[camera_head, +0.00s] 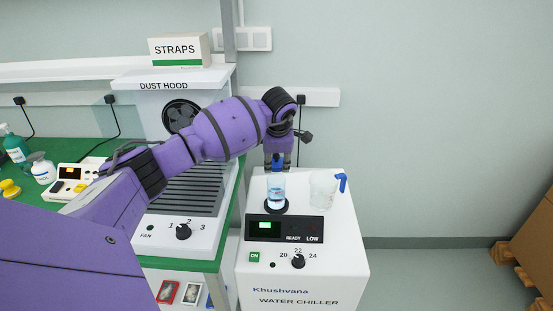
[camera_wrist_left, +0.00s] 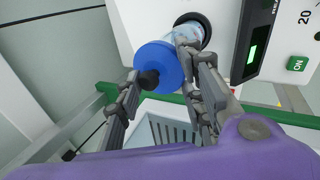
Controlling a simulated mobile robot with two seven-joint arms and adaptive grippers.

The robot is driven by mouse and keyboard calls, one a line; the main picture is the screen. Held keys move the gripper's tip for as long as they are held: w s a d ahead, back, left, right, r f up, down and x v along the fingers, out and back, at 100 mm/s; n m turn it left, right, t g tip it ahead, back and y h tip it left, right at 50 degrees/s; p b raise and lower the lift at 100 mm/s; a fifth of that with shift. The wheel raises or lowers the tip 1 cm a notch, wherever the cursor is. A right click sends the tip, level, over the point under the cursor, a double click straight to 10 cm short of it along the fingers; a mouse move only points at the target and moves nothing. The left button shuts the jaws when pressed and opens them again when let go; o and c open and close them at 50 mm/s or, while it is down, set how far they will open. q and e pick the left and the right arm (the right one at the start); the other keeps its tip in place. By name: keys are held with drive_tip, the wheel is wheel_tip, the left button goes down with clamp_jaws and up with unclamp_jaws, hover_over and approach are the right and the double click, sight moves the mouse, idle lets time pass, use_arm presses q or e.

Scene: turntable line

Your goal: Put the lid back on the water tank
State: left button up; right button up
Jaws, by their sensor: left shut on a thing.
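The water tank (camera_head: 276,190) is a clear cylinder with bluish water, upright in a dark round seat on top of the white water chiller. In the left wrist view its clear wall (camera_wrist_left: 189,32) shows beyond the lid. The blue round lid (camera_wrist_left: 157,62) has a dark knob and lies in line with the tank's mouth. In the head view only a little of the blue lid (camera_head: 277,159) shows. My left gripper (camera_wrist_left: 158,72) is shut on the lid, one finger on each side. Whether the lid touches the tank's rim is hard to tell. My right gripper is out of view.
A clear jug (camera_head: 322,188) with a blue handle stands right of the tank on the chiller (camera_head: 345,215). The dust hood (camera_head: 215,77) stands to the left on a green bench, behind my left arm. Cardboard boxes (camera_head: 538,235) stand at the far right.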

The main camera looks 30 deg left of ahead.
sight(276, 166)
use_arm(q)
wheel_tip(276, 166, down, 4)
drive_tip(key=shift+f+b, duration=0.1)
drive_tip(key=shift+b, duration=0.6)
drive_tip(key=shift+c, duration=0.2)
drive_tip(key=shift+f+b, duration=0.4)
drive_tip(key=shift+f, duration=0.5)
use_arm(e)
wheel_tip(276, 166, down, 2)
use_arm(q)
drive_tip(key=shift+s+f, duration=0.15)
drive_tip(key=shift+f, duration=0.1)
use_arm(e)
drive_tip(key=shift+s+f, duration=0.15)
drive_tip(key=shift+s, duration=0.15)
